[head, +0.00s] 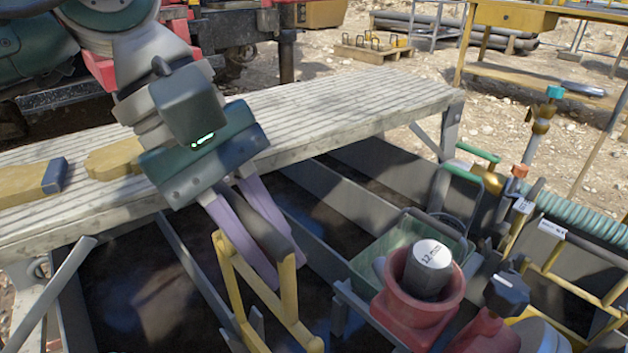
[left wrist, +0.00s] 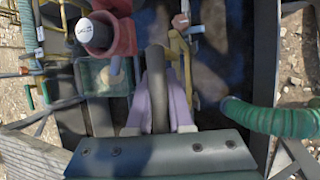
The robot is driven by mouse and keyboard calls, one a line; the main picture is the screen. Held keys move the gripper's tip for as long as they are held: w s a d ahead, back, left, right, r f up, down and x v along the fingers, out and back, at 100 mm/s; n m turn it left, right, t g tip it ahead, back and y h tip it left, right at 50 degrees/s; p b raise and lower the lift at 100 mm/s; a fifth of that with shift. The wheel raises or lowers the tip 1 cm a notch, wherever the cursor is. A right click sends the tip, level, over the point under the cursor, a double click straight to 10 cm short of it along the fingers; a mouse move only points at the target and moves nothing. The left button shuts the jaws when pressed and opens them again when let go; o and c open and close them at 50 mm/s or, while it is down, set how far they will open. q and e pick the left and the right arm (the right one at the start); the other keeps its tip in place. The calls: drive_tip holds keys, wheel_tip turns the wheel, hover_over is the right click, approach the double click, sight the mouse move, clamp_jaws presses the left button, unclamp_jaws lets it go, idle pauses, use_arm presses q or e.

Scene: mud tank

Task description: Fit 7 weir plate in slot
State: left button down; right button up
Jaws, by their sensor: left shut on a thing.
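My left gripper (head: 286,268) reaches down over the tank with its two purple fingers. It is shut on the dark grip of a yellow-framed piece (head: 229,278), which I take to be the weir plate. The frame's yellow bars hang below the fingers into the tank. Its lower end shows near grey brackets, and I cannot tell whether it sits in a slot. The tank's grey divider wall (head: 197,262) runs beside it. In the left wrist view the dark grip (left wrist: 157,90) stands between the purple fingers. No number is readable on the piece. My right gripper is out of sight.
A red pot (head: 456,297) with a grey "12 mm" cylinder (head: 428,267) stands right of the piece. A green bin (head: 385,254) is behind it. Yellow-handled frames, a blue-green hose (head: 590,225) and valves crowd the right. A slatted walkway (head: 330,103) borders the tank behind.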

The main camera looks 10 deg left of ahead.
use_arm(q)
wheel_tip(320, 180, down, 2)
drive_tip(key=shift+s+f+b, duration=0.1)
drive_tip(key=shift+f+b, duration=0.1)
drive_tip(key=shift+b, duration=0.75)
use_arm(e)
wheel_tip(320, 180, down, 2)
